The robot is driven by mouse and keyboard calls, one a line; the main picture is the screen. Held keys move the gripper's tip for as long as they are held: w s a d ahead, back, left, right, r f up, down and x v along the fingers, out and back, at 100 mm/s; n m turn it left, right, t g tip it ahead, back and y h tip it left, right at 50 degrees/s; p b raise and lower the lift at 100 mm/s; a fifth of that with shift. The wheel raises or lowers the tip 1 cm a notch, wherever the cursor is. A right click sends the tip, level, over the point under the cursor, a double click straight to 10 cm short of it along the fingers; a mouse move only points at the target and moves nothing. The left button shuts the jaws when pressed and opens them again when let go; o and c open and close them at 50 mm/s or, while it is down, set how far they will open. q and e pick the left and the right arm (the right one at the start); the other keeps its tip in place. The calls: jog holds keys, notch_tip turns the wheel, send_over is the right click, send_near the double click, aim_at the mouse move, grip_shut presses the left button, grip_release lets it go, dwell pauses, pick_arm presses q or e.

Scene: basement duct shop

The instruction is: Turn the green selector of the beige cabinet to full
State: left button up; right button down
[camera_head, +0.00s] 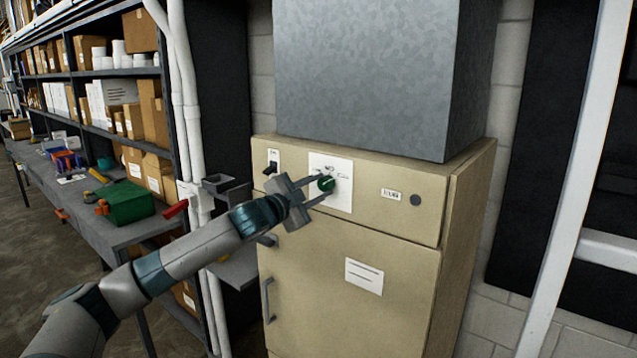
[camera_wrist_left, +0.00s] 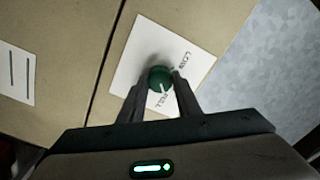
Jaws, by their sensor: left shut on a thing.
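The green selector (camera_head: 326,184) is a round knob on a white label plate (camera_head: 343,190) on the upper panel of the beige cabinet (camera_head: 400,270). My left gripper (camera_head: 318,188) reaches it from the left, with one finger on each side. In the left wrist view the green selector (camera_wrist_left: 160,78) sits between the two fingertips, and the gripper is shut on it. Its white pointer line is directed down the picture, toward the word FULL. The word LOW is at the knob's upper right there. My right gripper is in neither view.
A black switch (camera_head: 272,167) is left of the label plate, and a dark round button (camera_head: 415,200) is right of it. A grey metal duct (camera_head: 365,75) stands on the cabinet. A workbench with a green box (camera_head: 128,202) and shelves stands at left.

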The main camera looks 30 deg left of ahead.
pick_arm(q)
jog(key=shift+m+p, duration=0.55)
jog(key=shift+m, duration=0.85)
jog(key=o, duration=1.1)
jog(key=shift+c, duration=0.2)
jog(key=shift+s, duration=0.1)
